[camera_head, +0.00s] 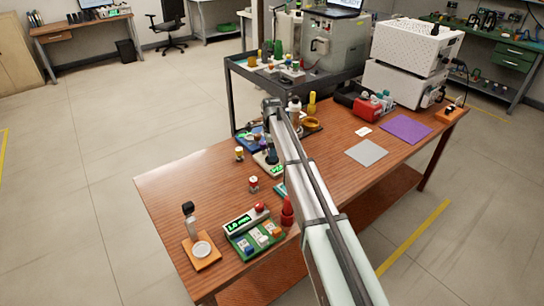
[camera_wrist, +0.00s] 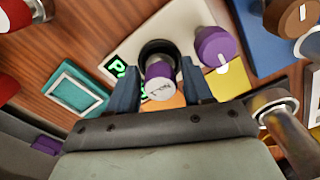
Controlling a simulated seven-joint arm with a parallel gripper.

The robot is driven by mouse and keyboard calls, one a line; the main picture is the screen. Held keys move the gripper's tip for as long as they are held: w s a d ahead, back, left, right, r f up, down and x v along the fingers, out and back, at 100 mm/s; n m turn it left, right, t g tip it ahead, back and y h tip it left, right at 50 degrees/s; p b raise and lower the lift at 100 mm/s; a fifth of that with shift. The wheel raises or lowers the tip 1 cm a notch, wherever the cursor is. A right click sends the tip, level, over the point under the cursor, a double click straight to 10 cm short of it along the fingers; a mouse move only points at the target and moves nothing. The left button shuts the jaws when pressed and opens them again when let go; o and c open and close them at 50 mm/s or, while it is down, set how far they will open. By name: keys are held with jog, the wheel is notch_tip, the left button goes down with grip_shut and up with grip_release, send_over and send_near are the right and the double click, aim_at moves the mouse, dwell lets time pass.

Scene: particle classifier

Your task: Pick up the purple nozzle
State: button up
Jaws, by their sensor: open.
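In the wrist view, a short purple cylinder (camera_wrist: 159,74) with a pale, lettered end stands in a black ring (camera_wrist: 158,48). It sits between the fingers of my gripper (camera_wrist: 160,70), which are open on either side of it. I cannot see a clear contact between the fingers and the cylinder. A second purple piece (camera_wrist: 213,45), rounded with a white mark, stands just right of the right finger. I cannot tell which of the two is the nozzle. In the head view my arm reaches over the table, and its end hides most of this spot.
In the wrist view, a teal frame (camera_wrist: 77,95) lies left, a brown-capped piece (camera_wrist: 288,15) stands upper right, and a metal-topped piece (camera_wrist: 273,105) stands close right. In the head view, a red bottle (camera_head: 287,213) stands near my arm.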

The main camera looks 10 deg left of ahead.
jog(key=shift+f, duration=0.55)
grip_shut()
jog(key=shift+r, duration=0.15)
